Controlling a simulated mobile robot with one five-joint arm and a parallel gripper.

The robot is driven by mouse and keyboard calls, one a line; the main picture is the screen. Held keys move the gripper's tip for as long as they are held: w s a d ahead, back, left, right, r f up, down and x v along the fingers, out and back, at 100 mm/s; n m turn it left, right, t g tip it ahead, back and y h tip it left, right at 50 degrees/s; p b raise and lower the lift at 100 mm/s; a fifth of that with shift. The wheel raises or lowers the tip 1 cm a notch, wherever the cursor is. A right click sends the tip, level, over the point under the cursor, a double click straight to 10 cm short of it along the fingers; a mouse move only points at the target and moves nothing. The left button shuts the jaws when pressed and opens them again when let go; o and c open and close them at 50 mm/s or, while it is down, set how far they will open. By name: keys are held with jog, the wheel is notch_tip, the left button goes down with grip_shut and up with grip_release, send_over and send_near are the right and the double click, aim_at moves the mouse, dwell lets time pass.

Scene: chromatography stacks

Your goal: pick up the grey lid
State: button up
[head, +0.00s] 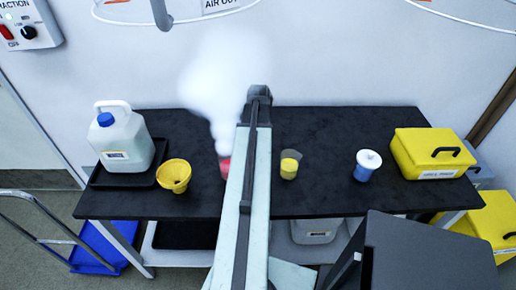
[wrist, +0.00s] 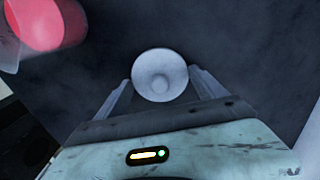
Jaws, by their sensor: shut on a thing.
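The grey lid (wrist: 160,62), a pale round disc with a small knob in its middle, sits between the two fingers of my gripper (wrist: 160,84) in the wrist view. A finger presses on each side of it, so my gripper is shut on it. The dark table top shows behind the lid; I cannot tell how high above it the lid is. In the head view my own arm hides both the gripper and the lid.
On the black table (head: 330,125) a red vessel (head: 224,167) gives off white vapour; it is close to the gripper. A yellow funnel (head: 174,174), a jug (head: 123,140), a beaker with yellow contents (head: 289,166), a white-topped blue jar (head: 366,166) and a yellow case (head: 432,153) stand around.

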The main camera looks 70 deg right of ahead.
notch_tip(320, 180, up, 10)
jog(key=p, duration=1)
jog(key=shift+r, duration=0.1)
